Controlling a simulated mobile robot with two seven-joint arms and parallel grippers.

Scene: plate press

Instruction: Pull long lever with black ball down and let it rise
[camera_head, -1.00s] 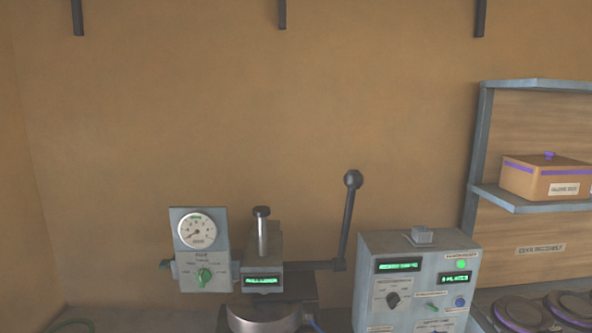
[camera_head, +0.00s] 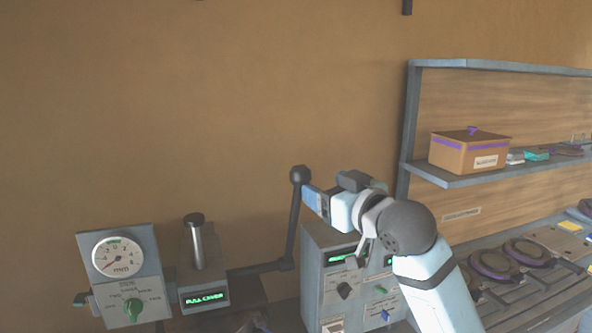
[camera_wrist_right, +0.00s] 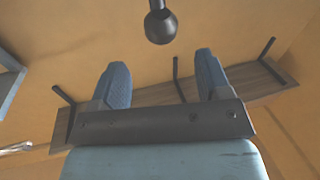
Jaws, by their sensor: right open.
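The long lever (camera_head: 293,225) stands nearly upright on the right side of the press, with its black ball (camera_head: 300,174) at the top. My right gripper (camera_head: 308,195) comes in from the right, its fingertips close beside the ball and just below it in the head view. In the right wrist view the two blue-padded fingers (camera_wrist_right: 161,75) are spread apart with nothing between them. The ball (camera_wrist_right: 160,26) shows ahead of the fingertips, roughly centred between them. My left gripper is not in view.
The press has a dial gauge (camera_head: 118,254) and a green display (camera_head: 204,299). A grey control box (camera_head: 325,278) stands right of the lever, under my right arm. A shelf (camera_head: 440,178) holds a lidded box (camera_head: 468,152). The wall behind is clear.

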